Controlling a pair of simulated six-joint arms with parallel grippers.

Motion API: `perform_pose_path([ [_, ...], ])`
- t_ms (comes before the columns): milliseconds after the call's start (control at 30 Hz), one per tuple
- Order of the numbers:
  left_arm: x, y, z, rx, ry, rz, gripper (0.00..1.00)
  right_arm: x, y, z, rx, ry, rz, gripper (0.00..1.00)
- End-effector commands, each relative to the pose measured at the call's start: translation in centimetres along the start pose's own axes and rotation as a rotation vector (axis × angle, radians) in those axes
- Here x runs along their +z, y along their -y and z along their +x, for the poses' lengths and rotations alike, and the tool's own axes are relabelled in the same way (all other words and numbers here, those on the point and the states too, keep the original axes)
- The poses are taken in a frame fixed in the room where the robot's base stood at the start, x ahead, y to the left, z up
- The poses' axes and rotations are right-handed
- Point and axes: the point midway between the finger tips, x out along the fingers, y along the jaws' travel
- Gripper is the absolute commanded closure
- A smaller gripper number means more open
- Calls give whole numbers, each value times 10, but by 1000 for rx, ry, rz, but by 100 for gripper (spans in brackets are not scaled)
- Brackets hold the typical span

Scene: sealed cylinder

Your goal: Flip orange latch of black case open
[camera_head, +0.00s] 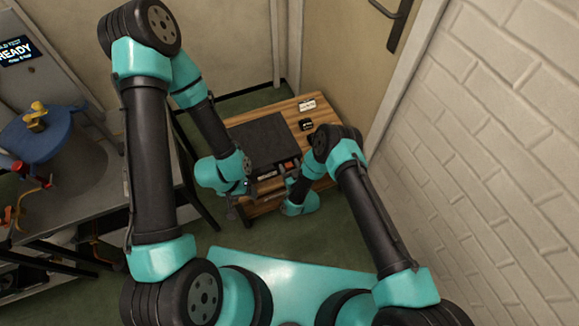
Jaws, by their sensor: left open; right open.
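The black case (258,138) lies flat on a wooden table and looks closed. A small orange latch (287,165) shows at its front edge, near the right corner. My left gripper (262,189) is open at the case's front edge, left of the latch. My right gripper (286,183) is open just in front of the latch. At this size I cannot tell whether either gripper touches the case. The arms partly hide the front of the case and the fingertips.
The wooden table (291,115) has a white label (308,105) and a small black item (305,125) right of the case. A white brick wall (510,130) stands at the right.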

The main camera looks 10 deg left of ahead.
Motion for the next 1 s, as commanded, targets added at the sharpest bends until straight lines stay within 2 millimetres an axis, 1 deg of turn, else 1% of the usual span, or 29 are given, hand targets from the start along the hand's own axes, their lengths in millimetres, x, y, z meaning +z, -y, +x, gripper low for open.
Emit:
perform_pose_path([
  [67,0,0,0,0,0,0,38,0,0,0,0,0,0,38],
  [567,0,0,0,0,0,0,38,0,0,0,0,0,0,86],
  [600,0,0,0,0,0,0,38,0,0,0,0,0,0,88],
  [767,0,0,0,0,0,0,38,1,0,-1,-1,-19,-1,88],
  [867,0,0,0,0,0,0,38,2,0,-3,0,-62,-1,88],
  [1000,0,0,0,0,0,0,38,5,0,-8,0,-162,-2,88],
])
